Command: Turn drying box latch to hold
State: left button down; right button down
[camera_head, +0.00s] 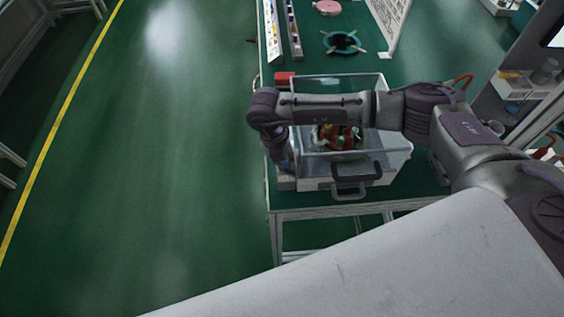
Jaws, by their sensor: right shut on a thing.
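The drying box (392,148) is a clear-walled box with a pale base, on the green-topped table. A grey handle (349,188) is on its near face. Red and dark items show inside it, partly hidden by my right arm, which crosses over the box. My right gripper (284,172) points down at the box's near left corner, at the table's left edge. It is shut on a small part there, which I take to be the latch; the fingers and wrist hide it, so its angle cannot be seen. My left gripper is out of view.
A red block (284,78) lies behind the box. Farther back are a teal ring with arms (342,42), a pink disc (327,7), long trays (293,28) and a white upright panel (391,22). Shelving (525,88) stands at right. The floor at left is clear.

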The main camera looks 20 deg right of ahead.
jog(key=shift+d+r+n, duration=0.1)
jog(key=shift+d+n, duration=0.05)
jog(key=shift+n, duration=0.15)
jog(key=c, duration=1.2)
grip_release()
jog(key=r, duration=0.2)
jog(key=a+r, duration=0.1)
jog(key=r, duration=0.4)
jog(key=shift+w+a+r, duration=0.25)
jog(key=shift+a+r, duration=0.1)
jog(key=shift+r, duration=0.05)
